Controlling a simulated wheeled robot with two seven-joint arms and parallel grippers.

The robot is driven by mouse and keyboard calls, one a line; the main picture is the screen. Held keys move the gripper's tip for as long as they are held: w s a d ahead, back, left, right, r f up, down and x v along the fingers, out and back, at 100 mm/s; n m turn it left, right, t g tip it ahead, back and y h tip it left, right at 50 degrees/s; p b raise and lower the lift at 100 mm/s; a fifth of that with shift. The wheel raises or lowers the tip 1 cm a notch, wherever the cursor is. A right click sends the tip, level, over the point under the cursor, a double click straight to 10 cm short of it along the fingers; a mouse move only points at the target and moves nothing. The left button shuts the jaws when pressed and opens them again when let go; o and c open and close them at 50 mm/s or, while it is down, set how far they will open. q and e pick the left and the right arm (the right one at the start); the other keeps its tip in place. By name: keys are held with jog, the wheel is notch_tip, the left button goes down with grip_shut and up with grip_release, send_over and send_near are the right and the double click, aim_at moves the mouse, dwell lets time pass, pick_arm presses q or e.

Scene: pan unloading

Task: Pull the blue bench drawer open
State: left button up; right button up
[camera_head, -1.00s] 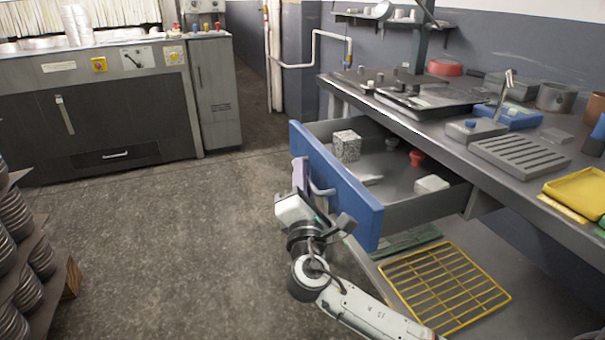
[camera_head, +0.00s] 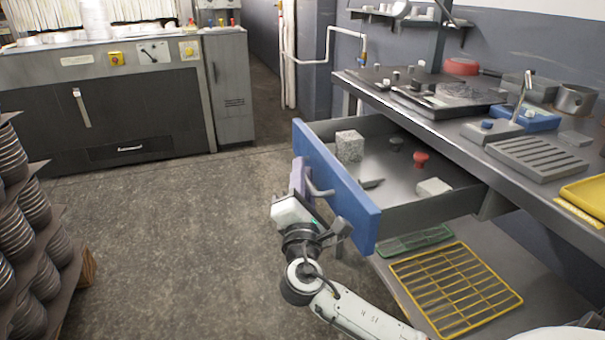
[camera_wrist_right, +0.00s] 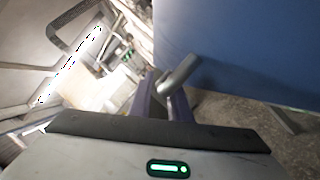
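The blue-fronted bench drawer (camera_head: 340,190) stands well out from under the steel bench in the head view. Its grey bar handle (camera_head: 318,188) sticks out from the blue face. My right gripper (camera_head: 303,182) is at the handle, its purple fingers on either side of the bar. In the right wrist view the handle (camera_wrist_right: 180,73) runs down between the fingers (camera_wrist_right: 165,105), which look closed on it; the exact contact is partly hidden. The blue drawer face (camera_wrist_right: 230,50) fills the upper right there. My left gripper is not in view.
The drawer holds a speckled block (camera_head: 349,146), a red knob-like piece (camera_head: 421,160) and a white block (camera_head: 434,187). A yellow rack (camera_head: 455,288) lies on the shelf below. Stacked plates (camera_head: 35,225) stand at left. The floor (camera_head: 180,240) between is clear.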

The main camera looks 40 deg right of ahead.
jog(key=v, duration=1)
jog(key=shift+f, duration=0.2)
